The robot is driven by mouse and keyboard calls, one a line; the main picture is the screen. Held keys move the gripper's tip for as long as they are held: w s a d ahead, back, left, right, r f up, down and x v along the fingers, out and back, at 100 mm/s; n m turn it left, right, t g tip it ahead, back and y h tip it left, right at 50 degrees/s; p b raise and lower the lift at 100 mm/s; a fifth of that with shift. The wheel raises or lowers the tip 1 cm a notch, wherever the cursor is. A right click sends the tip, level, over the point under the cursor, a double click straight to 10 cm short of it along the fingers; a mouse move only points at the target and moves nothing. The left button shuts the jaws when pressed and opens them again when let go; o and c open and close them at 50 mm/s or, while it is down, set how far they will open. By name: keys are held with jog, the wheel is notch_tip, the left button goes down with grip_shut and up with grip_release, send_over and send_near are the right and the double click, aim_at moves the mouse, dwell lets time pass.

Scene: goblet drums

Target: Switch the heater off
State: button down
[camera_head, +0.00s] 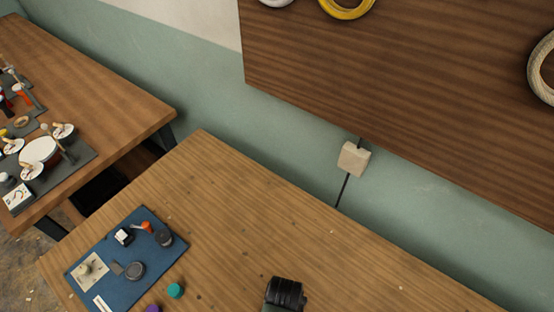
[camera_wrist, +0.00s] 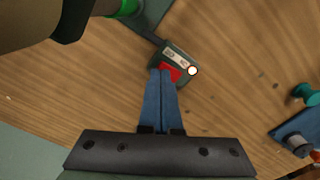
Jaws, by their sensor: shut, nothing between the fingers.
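In the wrist view, a small dark green switch box (camera_wrist: 176,62) lies on the wooden table. It has a red rocker (camera_wrist: 169,72), a pale marked label and a round white lamp with a red rim (camera_wrist: 192,71). The lamp looks bright. My gripper (camera_wrist: 162,72) has its two blue fingers together, with the tips over or against the red rocker. Whether they touch it I cannot tell. The tips hide part of the rocker, and its position is unclear. A dark strip runs from the box to a dark green-grey piece (camera_wrist: 152,14). The switch box does not show in the head view.
A large brown rounded body with a black band (camera_wrist: 68,22) fills the wrist view's upper left, near a green round part (camera_wrist: 126,8). A blue mat (camera_head: 118,283) with small tools lies on the table (camera_head: 235,215), beside a teal piece (camera_head: 175,290). The table's back half is mostly clear.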

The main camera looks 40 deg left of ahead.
jog(key=shift+f+b, duration=0.65)
jog(key=shift+f, duration=0.25)
jog(key=shift+r, duration=0.15)
notch_tip(320, 180, up, 7)
jog(key=p, duration=0.7)
dwell(0.3)
dwell(0.5)
